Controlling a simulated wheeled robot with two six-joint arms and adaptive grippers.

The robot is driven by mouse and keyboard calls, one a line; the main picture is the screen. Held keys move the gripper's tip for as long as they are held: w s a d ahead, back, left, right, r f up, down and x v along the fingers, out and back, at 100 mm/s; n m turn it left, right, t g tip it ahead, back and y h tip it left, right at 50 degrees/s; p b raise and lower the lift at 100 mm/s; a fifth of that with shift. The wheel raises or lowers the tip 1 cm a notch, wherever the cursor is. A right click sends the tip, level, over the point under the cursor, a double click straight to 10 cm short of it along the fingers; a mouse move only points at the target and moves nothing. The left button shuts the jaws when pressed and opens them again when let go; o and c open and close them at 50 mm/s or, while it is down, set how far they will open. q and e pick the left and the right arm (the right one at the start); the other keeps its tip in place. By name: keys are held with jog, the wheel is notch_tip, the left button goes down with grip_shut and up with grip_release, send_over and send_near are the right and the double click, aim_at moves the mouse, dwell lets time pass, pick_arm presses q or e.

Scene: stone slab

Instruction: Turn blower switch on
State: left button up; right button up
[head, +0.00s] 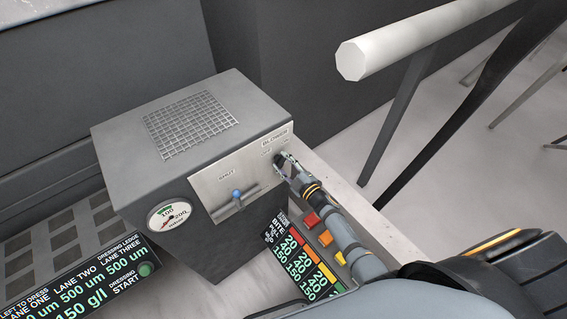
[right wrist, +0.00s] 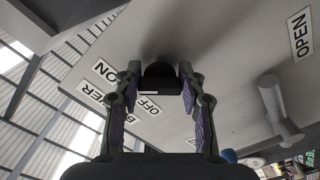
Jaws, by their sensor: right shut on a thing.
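The blower switch is a black knob (right wrist: 160,82) on a metal panel, under the BLOWER label (head: 275,140) of a grey box (head: 120,150). In the right wrist view the knob has a white mark on its edge, close to the OFF label (right wrist: 148,105). The ON label (right wrist: 105,70) is further to the upper left. My right gripper (head: 284,165) is at the panel, and in the right wrist view its fingers (right wrist: 160,72) are shut on the knob from both sides. In the head view the gripper mostly hides the knob. My left gripper is not in view.
A blue-tipped lever (head: 237,196) sits left of the knob on the same panel. A dial gauge (head: 169,217) is on the box front. Coloured buttons (head: 318,228) and a display (head: 298,262) lie below the panel. A pale rail (head: 400,48) crosses at upper right.

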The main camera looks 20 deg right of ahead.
jog(key=o, duration=1.2)
jog(key=shift+c, duration=0.2)
jog(key=shift+s, duration=0.1)
jog(key=v, duration=1.1)
jog(key=shift+s+d, duration=0.15)
jog(key=shift+s, duration=0.25)
